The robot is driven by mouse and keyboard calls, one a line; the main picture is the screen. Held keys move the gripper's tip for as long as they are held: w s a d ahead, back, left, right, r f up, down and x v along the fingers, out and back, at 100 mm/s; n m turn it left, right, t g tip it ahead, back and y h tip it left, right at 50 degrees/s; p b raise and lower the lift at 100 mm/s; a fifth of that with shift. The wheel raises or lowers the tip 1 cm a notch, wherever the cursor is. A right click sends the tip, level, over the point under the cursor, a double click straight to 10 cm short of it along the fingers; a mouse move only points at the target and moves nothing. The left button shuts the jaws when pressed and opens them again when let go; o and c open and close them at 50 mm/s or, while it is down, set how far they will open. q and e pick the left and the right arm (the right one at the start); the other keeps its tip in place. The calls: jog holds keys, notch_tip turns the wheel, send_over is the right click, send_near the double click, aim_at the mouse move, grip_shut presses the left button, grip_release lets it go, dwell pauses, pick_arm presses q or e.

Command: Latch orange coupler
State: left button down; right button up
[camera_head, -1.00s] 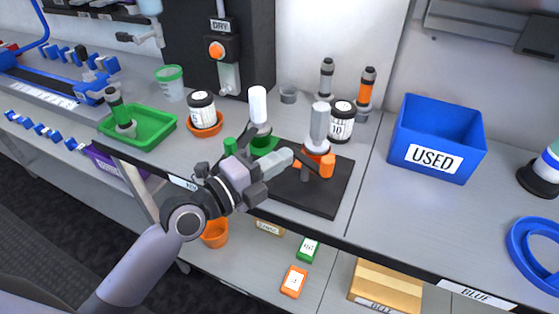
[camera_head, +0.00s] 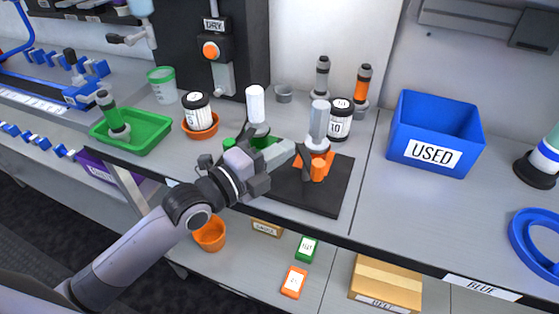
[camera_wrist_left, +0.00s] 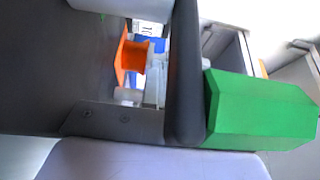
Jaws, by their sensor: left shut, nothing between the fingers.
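The orange coupler (camera_head: 318,164) stands on a dark base plate (camera_head: 335,192), with a grey-topped cylinder (camera_head: 319,122) upright above it. Its orange handle part (camera_head: 317,172) is at the front of the coupler. My left gripper (camera_head: 305,166) is shut and empty, its fingertips close against the left of the coupler; I cannot tell whether they touch. In the left wrist view an orange part (camera_wrist_left: 135,53) shows beyond the dark fingers. A green coupler (camera_head: 262,142) with a white cylinder (camera_head: 256,104) stands left of the orange one, partly hidden by my gripper. My right gripper is not in view.
A white jar (camera_head: 340,118) stands just behind the orange coupler. A blue USED bin (camera_head: 436,135) is to the right, with free counter before it. A green tray (camera_head: 130,132) and an orange dish (camera_head: 201,126) are on the left. A green block (camera_wrist_left: 260,112) is close in the wrist view.

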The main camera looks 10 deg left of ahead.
pick_arm(q)
jog(key=shift+w+d, duration=0.1)
jog(key=shift+w, duration=0.5)
dwell(0.5)
jog(key=shift+v, duration=3.55)
